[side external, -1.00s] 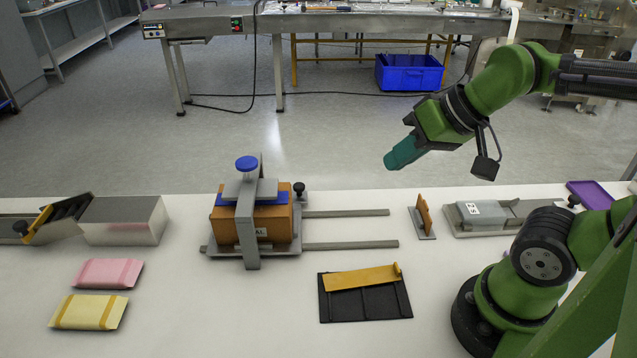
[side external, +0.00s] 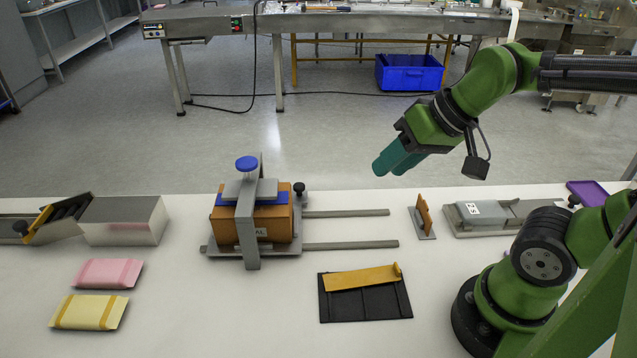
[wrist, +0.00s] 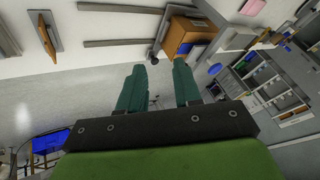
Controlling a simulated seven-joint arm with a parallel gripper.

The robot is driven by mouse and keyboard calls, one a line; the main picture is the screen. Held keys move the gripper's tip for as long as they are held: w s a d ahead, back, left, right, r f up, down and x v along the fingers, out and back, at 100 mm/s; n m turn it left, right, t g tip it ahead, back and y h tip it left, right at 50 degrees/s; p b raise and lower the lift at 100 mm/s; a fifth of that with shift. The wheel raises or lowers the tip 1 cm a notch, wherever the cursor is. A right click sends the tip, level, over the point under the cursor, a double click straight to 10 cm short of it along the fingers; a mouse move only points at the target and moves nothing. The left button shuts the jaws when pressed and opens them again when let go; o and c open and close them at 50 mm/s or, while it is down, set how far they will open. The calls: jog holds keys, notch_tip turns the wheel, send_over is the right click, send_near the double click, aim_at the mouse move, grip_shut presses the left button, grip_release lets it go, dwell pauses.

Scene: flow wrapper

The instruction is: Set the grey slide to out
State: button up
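A grey slide block (side external: 482,212) with a white label sits in a long grey tray (side external: 462,232) at the right of the table, left of a black knob (side external: 574,201). A grey carriage (side external: 216,252) on two rails (side external: 350,245) holds an orange-brown block (side external: 282,222) under a clamp with a blue knob (side external: 246,163). I cannot tell for certain which grey part is the slide. My gripper (side external: 386,168) hangs in the air beyond the table's far edge, apart from both. In the wrist view its fingers (wrist: 158,74) are apart with nothing between them.
An orange upright plate (side external: 423,213) stands between rails and tray. A black mat (side external: 365,304) bears a yellow-brown bar (side external: 360,277). Pink (side external: 109,273) and yellow (side external: 89,312) packets lie front left, near a metal box (side external: 124,222).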

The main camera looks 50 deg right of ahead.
jog(key=o, duration=0.4)
jog(key=w+g, duration=0.1)
jog(key=w, duration=0.2)
jog(key=w+m+g, duration=0.1)
jog(key=w, duration=0.3)
jog(key=w+d, duration=0.1)
jog(key=w, duration=0.2)
jog(key=shift+w+d+g+h, duration=0.1)
jog(key=shift+w+g+h, duration=0.2)
jog(key=shift+w+g, duration=0.1)
jog(key=shift+c, duration=0.2)
jog(key=m+g+h, duration=0.2)
jog(key=m+g, duration=0.2)
jog(key=m, duration=0.4)
send_over(298, 186)
notch_tip(298, 186, down, 3)
notch_tip(298, 186, down, 16)
jog(key=shift+f, duration=0.15)
jog(key=shift+c, duration=0.2)
grip_shut()
